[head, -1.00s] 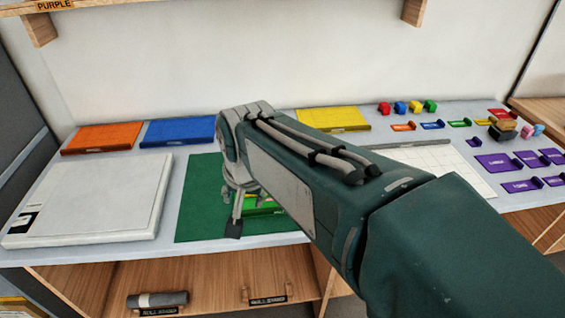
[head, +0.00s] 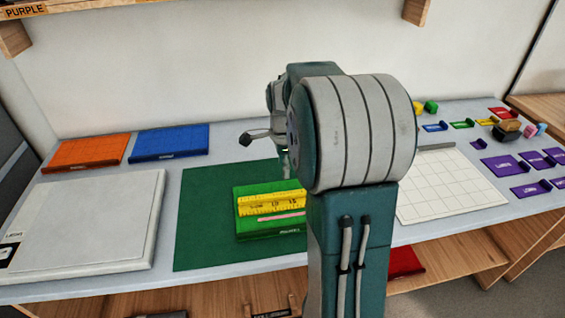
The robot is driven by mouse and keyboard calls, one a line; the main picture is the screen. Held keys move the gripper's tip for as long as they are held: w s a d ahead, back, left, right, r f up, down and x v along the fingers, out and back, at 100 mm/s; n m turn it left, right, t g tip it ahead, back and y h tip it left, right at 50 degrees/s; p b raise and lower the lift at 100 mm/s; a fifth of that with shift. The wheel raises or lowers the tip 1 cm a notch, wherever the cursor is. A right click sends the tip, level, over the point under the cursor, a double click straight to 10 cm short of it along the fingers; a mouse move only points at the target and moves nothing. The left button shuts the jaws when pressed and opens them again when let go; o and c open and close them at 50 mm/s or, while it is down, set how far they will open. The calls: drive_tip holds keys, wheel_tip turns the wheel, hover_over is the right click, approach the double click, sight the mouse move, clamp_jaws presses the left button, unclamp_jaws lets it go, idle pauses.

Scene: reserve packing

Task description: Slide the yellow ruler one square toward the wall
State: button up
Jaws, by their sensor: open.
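The yellow ruler (head: 262,204), with dark marks and numbers, lies along the top of a green case (head: 256,231) on the dark green mat (head: 205,225). A thin pink strip (head: 282,216) lies on the case in front of the ruler. My arm hides the right end of the ruler and case. My gripper (head: 266,150) is above the back of the mat, behind the ruler and apart from it. It is open, with one dark finger pointing left; the other is mostly hidden. A white sheet ruled in squares (head: 445,188) lies right of my arm, partly covered by it.
A white board (head: 85,220) lies at left. Orange (head: 85,153) and blue (head: 168,141) flat cases lie along the wall. Purple labelled holders (head: 500,165) and small coloured pieces stand at right. A grey bar (head: 436,147) lies at the squared sheet's back edge. A shelf overhangs the wall.

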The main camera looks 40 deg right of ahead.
sight(284, 193)
wheel_tip(284, 193, down, 10)
idle(0.5)
drive_tip(key=shift+c, duration=0.3)
clamp_jaws()
drive_tip(key=shift+w+d+f, duration=0.1)
drive_tip(key=shift+w+d, duration=0.25)
drive_tip(key=shift+w, duration=0.35)
drive_tip(key=shift+w+d+r, duration=0.1)
drive_tip(key=shift+w+d, duration=0.2)
drive_tip(key=shift+w, duration=0.4)
drive_tip(key=shift+w+d+f, duration=0.1)
drive_tip(key=shift+w+d, duration=0.25)
drive_tip(key=shift+w, duration=0.35)
drive_tip(key=shift+o, duration=0.3)
unclamp_jaws()
drive_tip(key=shift+w+d, duration=0.1)
